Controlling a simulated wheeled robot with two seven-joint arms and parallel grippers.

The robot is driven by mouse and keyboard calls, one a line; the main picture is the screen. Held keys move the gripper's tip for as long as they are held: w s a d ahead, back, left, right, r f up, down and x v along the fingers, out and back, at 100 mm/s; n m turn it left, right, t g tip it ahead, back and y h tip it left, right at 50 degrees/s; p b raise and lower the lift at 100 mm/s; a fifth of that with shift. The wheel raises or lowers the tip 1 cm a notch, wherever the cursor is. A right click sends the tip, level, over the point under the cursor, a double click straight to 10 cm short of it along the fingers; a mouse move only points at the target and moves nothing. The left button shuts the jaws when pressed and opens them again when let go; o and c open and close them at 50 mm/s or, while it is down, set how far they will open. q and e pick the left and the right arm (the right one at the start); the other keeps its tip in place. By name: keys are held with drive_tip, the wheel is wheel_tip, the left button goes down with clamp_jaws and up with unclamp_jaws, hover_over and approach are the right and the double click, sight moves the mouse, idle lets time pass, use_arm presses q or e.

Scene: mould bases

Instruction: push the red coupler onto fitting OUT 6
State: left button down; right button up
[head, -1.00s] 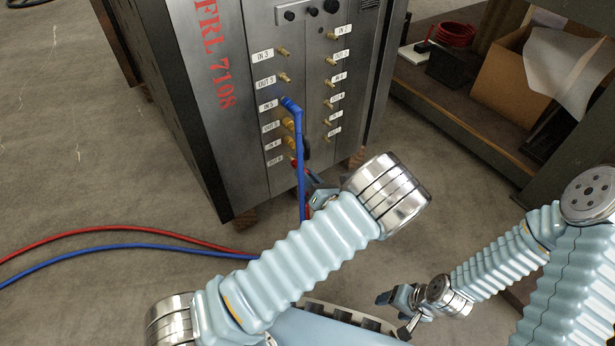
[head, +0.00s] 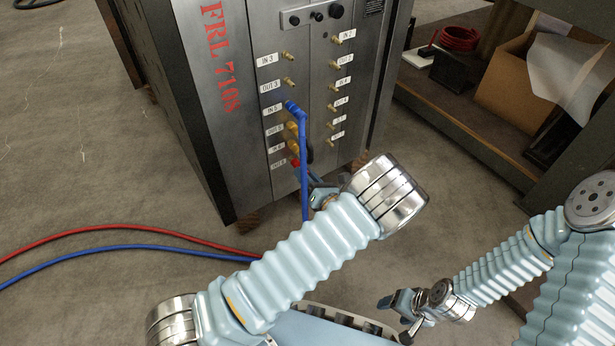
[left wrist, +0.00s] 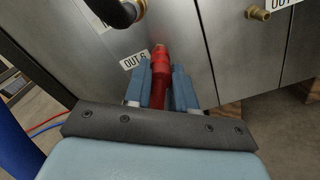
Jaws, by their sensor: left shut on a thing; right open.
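The red coupler (left wrist: 160,72) is between the two blue fingers of my left gripper (left wrist: 161,84), which is shut on it. Its front end points at the metal panel, right beside the OUT 6 label (left wrist: 134,60). Fitting OUT 6 itself is hidden behind the coupler, so I cannot tell how far the coupler is on it. In the head view the red coupler (head: 296,162) shows small at the bottom of the panel's left column, with my left gripper (head: 312,178) partly hidden by hose and arm. My right gripper (head: 397,318) is open and empty, low over the floor.
A blue hose (head: 304,160) hangs from a fitting higher in the same column, close to my left gripper. Red (head: 110,227) and blue hoses cross the floor. A shelf with a cardboard box (head: 515,85) stands right.

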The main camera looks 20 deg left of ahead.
use_arm(q)
drive_tip(key=shift+w+a, duration=0.15)
drive_tip(key=shift+a, duration=0.05)
idle(0.3)
drive_tip(key=shift+w+a, duration=0.15)
drive_tip(key=shift+a, duration=0.1)
drive_tip(key=shift+c, duration=2.3)
unclamp_jaws()
drive_tip(key=p+v, duration=0.1)
drive_tip(key=v, duration=0.6)
